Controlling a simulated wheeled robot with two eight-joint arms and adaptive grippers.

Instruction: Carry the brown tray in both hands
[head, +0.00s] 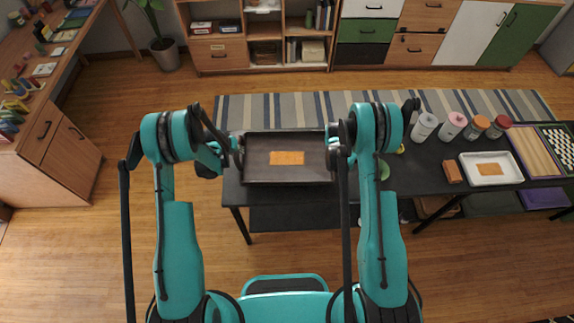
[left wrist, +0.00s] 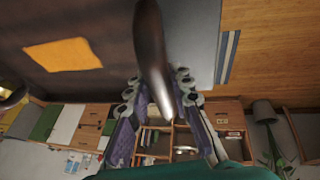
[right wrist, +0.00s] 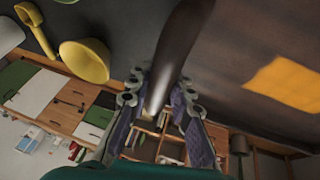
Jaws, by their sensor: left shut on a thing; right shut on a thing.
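The brown tray (head: 258,178) is a dark, shallow rectangle with an orange patch (head: 287,158) in its middle. In the head view it is at the left end of the black table, between my two grippers. My left gripper (head: 233,146) is shut on the tray's left side; the left wrist view shows a dark handle (left wrist: 152,50) between its fingers. My right gripper (head: 337,146) is shut on the tray's right side, with the other handle (right wrist: 178,50) between its fingers. I cannot tell whether the tray touches the tabletop.
The black table (head: 432,182) extends right, with several lidded jars (head: 424,128), a white tray (head: 490,168) and a brown block (head: 452,171). A yellow funnel (right wrist: 85,62) is near my right gripper. A striped rug (head: 300,105) and shelves lie beyond. Wooden floor is open at left.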

